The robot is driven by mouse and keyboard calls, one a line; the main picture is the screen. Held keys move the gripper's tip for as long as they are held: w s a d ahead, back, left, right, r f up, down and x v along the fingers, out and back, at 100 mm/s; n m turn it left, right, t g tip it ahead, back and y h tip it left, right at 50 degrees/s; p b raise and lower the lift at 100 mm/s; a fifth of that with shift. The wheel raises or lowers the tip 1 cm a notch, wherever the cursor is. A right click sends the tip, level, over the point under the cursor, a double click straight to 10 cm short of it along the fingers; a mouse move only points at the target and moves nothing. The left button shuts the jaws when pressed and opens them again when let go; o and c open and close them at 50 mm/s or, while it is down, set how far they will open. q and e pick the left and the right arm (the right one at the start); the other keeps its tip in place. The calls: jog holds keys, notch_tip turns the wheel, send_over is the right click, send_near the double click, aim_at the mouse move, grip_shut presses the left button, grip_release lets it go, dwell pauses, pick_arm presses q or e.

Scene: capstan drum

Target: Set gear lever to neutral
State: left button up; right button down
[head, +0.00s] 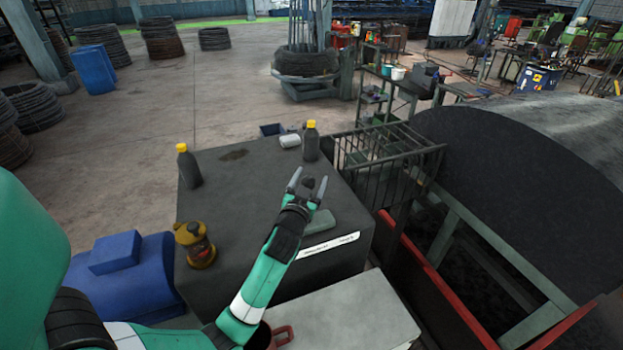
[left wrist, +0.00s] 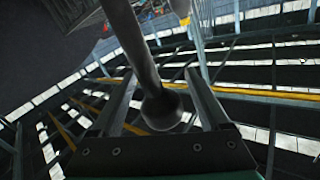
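The gear lever shows in the left wrist view as a grey rod ending in a dark round knob (left wrist: 161,109). In the head view the dark knob (head: 308,182) sits between my left fingertips, and the rod is mostly hidden. My left gripper (head: 307,187) is open above the dark grey box (head: 240,208). Its two fingers (left wrist: 163,100) stand on either side of the knob in the wrist view, with a visible gap on both sides. My right gripper is not in view.
Two dark bottles with yellow caps (head: 188,168) (head: 311,142), a white cylinder (head: 290,141) and a brass-coloured fitting (head: 195,245) are on or beside the box. A blue motor housing (head: 125,275) is at left. A large dark drum (head: 530,170) and metal railing (head: 380,165) are at right.

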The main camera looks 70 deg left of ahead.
pick_arm(q)
jog(key=b+v, duration=0.1)
jog(key=v, duration=1)
jog(key=shift+s+d+b, duration=0.2)
jog(key=shift+d+b, duration=0.1)
jog(key=shift+b, duration=0.05)
